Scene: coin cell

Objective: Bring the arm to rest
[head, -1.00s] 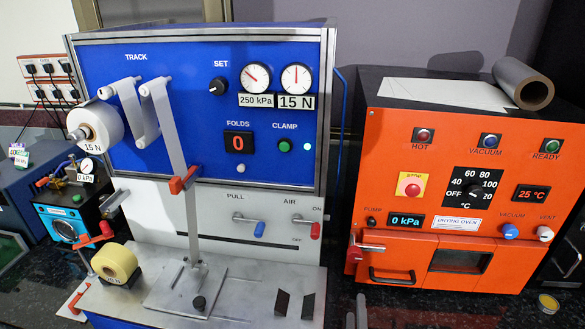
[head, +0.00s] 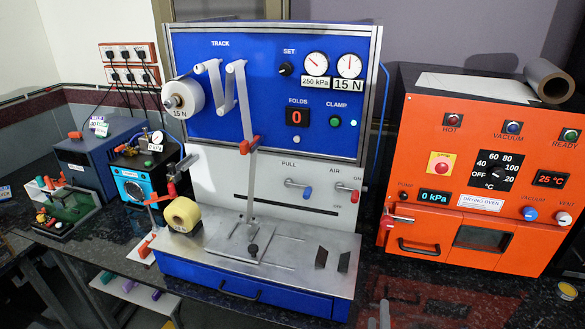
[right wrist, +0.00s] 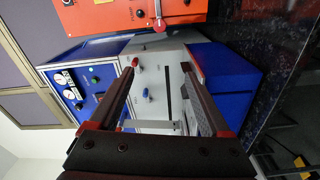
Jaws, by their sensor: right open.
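In the right wrist view my right gripper (right wrist: 158,68) is open. The machine's front panel and blue side (right wrist: 222,75) show beyond the fingers. The rest of my right arm is out of the head view. My left gripper is not in view.
An orange drying oven (head: 425,225) stands right of the machine. A yellow tape roll (head: 183,214) sits at the machine's left front. Smaller devices (head: 145,180) stand further left. The dark bench (head: 400,290) is mostly clear between machine and oven.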

